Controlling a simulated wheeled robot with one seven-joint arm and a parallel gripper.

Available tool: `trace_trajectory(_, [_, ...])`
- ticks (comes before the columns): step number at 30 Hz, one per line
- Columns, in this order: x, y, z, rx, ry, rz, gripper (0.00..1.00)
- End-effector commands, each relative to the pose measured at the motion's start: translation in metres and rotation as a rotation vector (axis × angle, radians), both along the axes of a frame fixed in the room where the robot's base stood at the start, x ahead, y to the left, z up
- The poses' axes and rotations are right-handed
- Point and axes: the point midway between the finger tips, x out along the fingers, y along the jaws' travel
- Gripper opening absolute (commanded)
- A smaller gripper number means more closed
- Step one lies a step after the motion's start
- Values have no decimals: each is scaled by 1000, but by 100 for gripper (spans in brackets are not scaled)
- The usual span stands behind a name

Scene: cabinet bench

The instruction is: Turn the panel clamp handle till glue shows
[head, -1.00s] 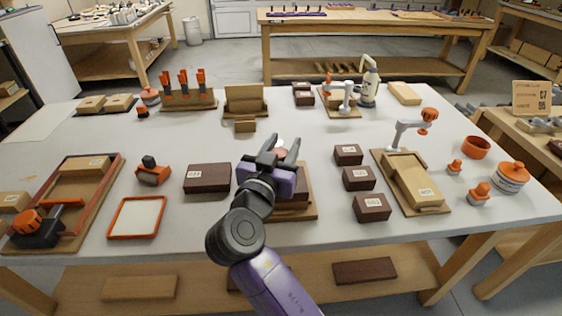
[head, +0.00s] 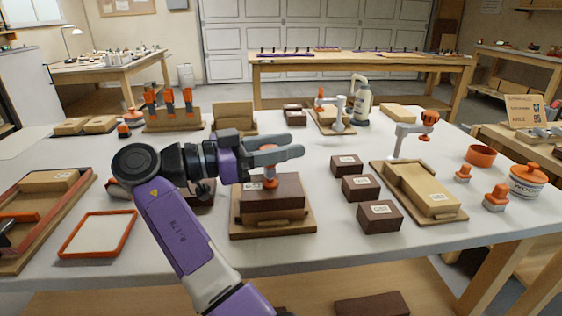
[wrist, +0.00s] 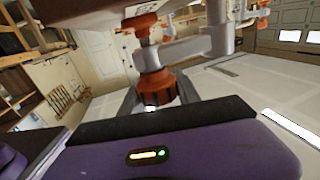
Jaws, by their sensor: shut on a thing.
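The panel clamp stands on a wooden base (head: 300,226) in the middle of the bench. Dark brown blocks (head: 272,197) are stacked on it, and an orange clamp pad (head: 270,181) is just above the top block. My gripper (head: 294,148) lies level over the stack, its grey fingers pointing right. In the wrist view the orange and black clamp handle (wrist: 157,88) sits between the fingers, with the grey clamp arm (wrist: 190,46) beside it. The fingers are shut on the handle. My gripper hides the handle in the head view. I cannot make out glue at the seam.
Several dark blocks (head: 361,187) stand close to the right. Beyond them a second clamp (head: 408,136) stands by a light wood block (head: 422,188). An orange-framed white panel (head: 97,234) lies at the left front. A bottle (head: 362,101) stands at the back.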

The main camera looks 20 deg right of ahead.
Motion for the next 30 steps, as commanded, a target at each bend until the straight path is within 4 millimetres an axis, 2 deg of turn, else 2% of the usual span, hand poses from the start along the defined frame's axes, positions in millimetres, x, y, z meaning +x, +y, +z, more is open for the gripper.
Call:
trace_trajectory(1, [0, 1, -6, 2, -1, -33, 0])
trace_trajectory(12, [-5, 1, -4, 3, 0, -204, 0])
trace_trajectory(30, [-7, 1, 0, 1, -1, -259, 0])
